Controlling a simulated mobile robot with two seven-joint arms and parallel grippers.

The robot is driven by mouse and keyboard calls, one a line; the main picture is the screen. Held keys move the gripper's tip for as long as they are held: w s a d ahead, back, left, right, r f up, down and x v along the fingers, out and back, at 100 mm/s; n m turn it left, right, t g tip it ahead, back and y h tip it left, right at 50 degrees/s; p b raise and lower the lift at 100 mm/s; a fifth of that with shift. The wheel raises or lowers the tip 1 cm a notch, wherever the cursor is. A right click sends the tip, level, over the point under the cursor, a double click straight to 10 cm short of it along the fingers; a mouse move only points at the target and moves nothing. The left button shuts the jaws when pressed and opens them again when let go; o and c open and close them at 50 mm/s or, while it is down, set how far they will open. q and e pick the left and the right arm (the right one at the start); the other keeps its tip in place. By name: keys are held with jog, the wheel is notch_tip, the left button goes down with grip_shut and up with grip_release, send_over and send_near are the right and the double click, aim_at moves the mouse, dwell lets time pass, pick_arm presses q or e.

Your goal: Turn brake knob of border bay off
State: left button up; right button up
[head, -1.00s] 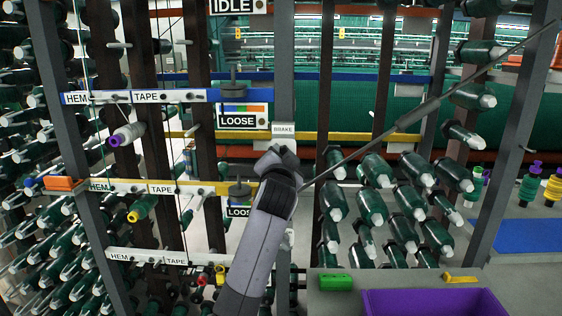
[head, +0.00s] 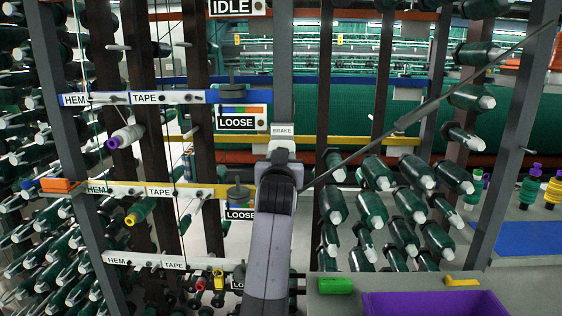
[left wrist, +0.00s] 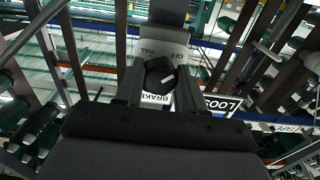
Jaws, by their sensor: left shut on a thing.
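The brake knob (left wrist: 158,76) is a dark round knob with a white pointer mark, seen in the left wrist view. My left gripper (left wrist: 159,84) is shut on the knob, one finger on each side. In the head view my left gripper (head: 282,153) is just below the BRAKE label (head: 283,130) and hides the knob. My right gripper is not in view.
LOOSE signs (head: 236,122) and tape-labelled rails (head: 150,97) lie left of the post. A thin dark rod (head: 402,124) slants up to the right. Green spools (head: 372,206) crowd the right rack. A purple bin (head: 430,303) and green block (head: 335,285) are at lower right.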

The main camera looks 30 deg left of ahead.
pick_arm(q)
jog(key=shift+f+n, duration=0.1)
jog(key=shift+n, duration=0.2)
jog(key=o, duration=1)
jog(key=shift+o, duration=0.2)
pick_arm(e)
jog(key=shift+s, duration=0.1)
